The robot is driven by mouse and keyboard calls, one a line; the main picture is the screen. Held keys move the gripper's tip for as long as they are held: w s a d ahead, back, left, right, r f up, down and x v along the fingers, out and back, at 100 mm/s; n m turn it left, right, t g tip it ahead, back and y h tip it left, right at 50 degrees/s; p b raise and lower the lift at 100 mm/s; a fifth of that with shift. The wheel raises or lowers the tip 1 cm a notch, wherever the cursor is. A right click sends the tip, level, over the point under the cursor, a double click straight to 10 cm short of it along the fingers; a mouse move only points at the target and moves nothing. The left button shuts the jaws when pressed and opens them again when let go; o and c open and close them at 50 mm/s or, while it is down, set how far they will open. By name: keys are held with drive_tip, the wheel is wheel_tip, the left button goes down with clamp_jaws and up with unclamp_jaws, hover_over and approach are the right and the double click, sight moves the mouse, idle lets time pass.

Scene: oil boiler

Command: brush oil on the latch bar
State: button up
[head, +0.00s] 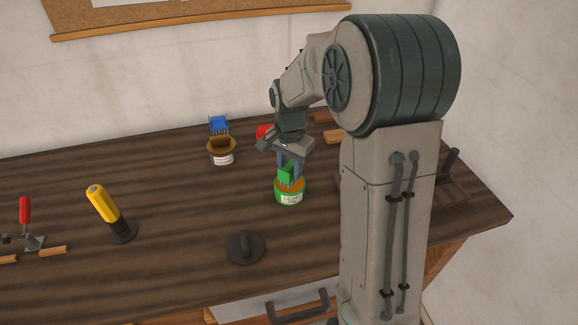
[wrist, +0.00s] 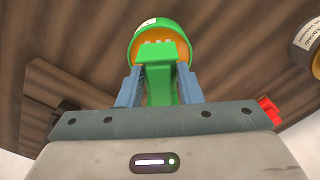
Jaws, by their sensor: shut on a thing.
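My gripper (head: 288,160) is shut on a green brush (head: 286,176) and points down at the table. The brush's lower end is at the mouth of a green tin labelled "LIGHT OIL" (head: 291,194). In the wrist view, the green brush (wrist: 159,75) stands between my blue fingers, and its toothed end overlaps the orange inside of the green tin (wrist: 140,33). How deep it dips is hard to tell. No part is clearly recognisable as the latch bar. A red-handled latch-like device (head: 28,225) stands at the far left.
A second tin (head: 221,157) with a blue brush (head: 218,124) stands behind left. A yellow-handled tool (head: 103,204) and a dark round piece with a raised bar (head: 245,247) are nearer the front. A red object (head: 263,131) is behind my gripper. Bare table lies between them.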

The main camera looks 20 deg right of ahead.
sight(289, 165)
drive_tip(key=shift+f+b, duration=0.35)
drive_tip(key=shift+f, duration=0.2)
idle(1.1)
drive_tip(key=shift+r+p, duration=2.55)
drive_tip(key=shift+r, duration=1.05)
drive_tip(key=shift+a+f, duration=0.1)
